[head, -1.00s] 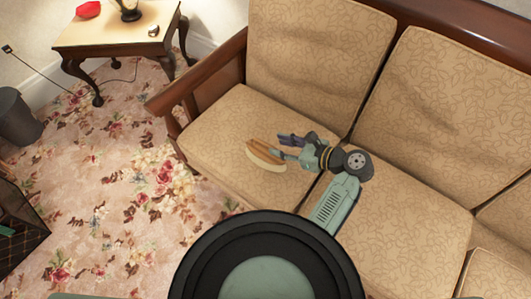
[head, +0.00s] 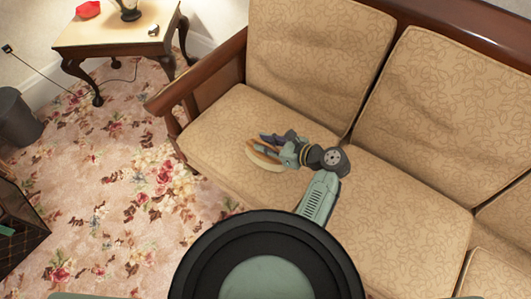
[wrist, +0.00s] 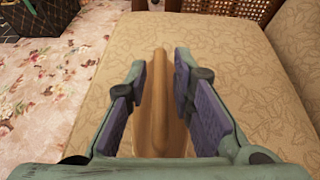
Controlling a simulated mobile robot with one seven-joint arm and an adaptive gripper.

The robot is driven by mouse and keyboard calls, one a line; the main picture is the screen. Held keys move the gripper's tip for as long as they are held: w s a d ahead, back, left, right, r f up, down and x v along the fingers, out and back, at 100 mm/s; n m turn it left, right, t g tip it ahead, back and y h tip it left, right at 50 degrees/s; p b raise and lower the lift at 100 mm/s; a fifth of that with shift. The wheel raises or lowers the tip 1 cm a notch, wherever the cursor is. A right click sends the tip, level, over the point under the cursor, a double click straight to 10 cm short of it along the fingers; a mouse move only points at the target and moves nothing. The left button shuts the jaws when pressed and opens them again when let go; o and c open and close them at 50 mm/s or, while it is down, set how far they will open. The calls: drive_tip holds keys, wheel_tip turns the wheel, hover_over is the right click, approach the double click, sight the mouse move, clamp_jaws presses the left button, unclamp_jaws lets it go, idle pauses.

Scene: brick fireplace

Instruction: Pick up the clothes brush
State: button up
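The clothes brush (head: 263,162) has a brown wooden back and pale cream bristles. It lies on the left seat cushion of the sofa. In the wrist view the brush (wrist: 158,118) runs lengthwise between my two purple finger pads. My gripper (wrist: 160,84) is open, with a gap visible on each side of the brush. In the head view my gripper (head: 273,144) is right at the brush and partly covers it. I cannot tell how far the fingertips are above the cushion.
The sofa's left cushion (head: 225,125) is otherwise clear. A wooden armrest (head: 195,75) and upright backrest cushions (head: 310,55) bound it. A side table (head: 110,35) with small items stands at the upper left. A dark bin (head: 18,118) stands on the floral carpet (head: 120,190).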

clamp_jaws()
drive_tip(key=shift+r, duration=0.15)
idle(0.6)
